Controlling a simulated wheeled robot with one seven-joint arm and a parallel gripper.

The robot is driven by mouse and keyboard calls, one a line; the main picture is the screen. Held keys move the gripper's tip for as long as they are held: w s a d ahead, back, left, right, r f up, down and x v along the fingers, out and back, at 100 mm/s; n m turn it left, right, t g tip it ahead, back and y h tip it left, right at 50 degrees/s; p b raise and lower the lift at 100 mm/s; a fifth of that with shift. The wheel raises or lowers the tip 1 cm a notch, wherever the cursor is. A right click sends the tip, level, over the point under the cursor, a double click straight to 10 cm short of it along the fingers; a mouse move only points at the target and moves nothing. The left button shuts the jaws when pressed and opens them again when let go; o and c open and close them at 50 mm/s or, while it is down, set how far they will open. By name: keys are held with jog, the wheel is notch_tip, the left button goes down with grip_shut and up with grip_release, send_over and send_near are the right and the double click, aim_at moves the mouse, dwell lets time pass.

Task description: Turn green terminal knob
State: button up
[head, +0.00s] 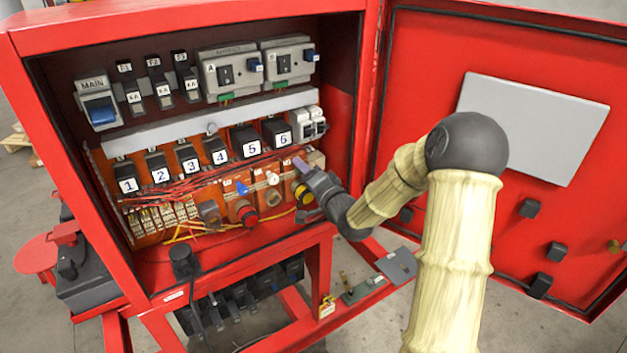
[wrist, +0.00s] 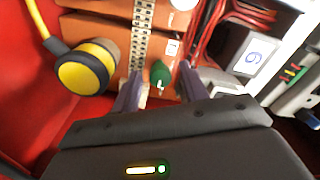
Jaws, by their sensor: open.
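The green terminal knob (wrist: 159,73) shows in the wrist view, on an orange terminal block beside a beige toothed strip. My gripper (wrist: 160,80) is open, with one purple-grey finger to each side of the knob. The fingertips look close to the block; I cannot tell whether either one touches the knob. In the head view my gripper (head: 303,168) is at the right end of the lower terminal row, inside the red cabinet. It hides the green knob there.
A yellow and black round knob (wrist: 85,70) is close to my left finger. Red wires (wrist: 228,20) and relay 6 (wrist: 254,55) lie to the right. In the head view, a blue knob (head: 242,187) and a white knob (head: 272,178) are left of my gripper. The open red door (head: 430,90) is at right.

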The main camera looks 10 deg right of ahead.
jog(key=b+v, duration=1.2)
jog(key=v, duration=0.5)
jog(key=shift+s+f, duration=0.15)
jog(key=shift+f, duration=0.05)
jog(key=shift+r, duration=0.1)
